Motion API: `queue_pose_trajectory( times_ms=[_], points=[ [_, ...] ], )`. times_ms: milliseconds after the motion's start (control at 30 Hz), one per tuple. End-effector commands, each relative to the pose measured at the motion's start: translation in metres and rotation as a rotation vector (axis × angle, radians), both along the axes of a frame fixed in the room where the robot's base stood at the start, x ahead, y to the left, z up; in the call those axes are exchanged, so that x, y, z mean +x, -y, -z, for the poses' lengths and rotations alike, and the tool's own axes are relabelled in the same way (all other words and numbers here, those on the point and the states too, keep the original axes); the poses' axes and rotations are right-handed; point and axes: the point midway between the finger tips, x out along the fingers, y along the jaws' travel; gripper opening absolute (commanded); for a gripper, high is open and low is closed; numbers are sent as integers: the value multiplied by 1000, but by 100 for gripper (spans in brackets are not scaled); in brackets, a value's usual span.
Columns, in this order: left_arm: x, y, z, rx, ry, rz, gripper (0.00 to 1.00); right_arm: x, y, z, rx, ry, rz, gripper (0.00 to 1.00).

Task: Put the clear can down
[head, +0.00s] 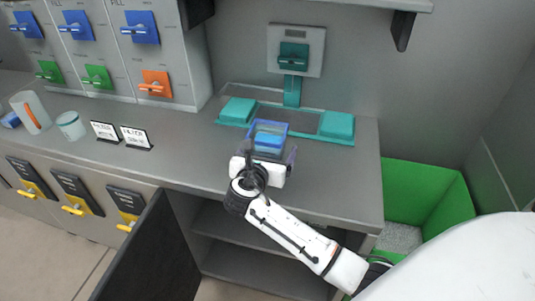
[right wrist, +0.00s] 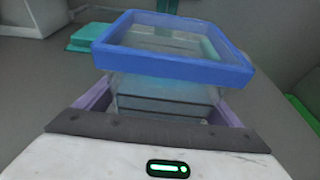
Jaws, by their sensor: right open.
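The clear can (head: 269,130) has a blue square rim and bluish see-through walls. In the head view it is upright at the counter, in front of the teal fixture. My right gripper (head: 270,155) is open around the lower part of the can. In the right wrist view the can (right wrist: 175,65) stands between the spread purple fingers of my right gripper (right wrist: 162,105). Its base is hidden behind the gripper body, so contact with the counter cannot be seen directly. My left gripper is not in view.
The grey counter (head: 190,160) has free room left of the can. Teal pads (head: 337,124) flank it behind. Two label cards (head: 136,138) and cups (head: 70,125) stand further left. A cabinet door (head: 150,255) hangs open below. A green bin (head: 425,195) is at right.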

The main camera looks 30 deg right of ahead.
Motion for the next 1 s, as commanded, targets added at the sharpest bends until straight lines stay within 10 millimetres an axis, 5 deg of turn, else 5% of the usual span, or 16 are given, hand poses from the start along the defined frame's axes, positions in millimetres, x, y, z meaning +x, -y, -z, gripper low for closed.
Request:
queue_pose_trajectory(
  times_ms=[300, 700, 1000],
  points=[
    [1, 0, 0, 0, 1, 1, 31, 4, 4, 1, 1, 1, -1, 86],
    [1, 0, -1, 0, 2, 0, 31, 5, 4, -1, -1, 6, -2, 18],
    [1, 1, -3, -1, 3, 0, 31, 5, 4, -10, -1, 9, -2, 16]
  ],
)
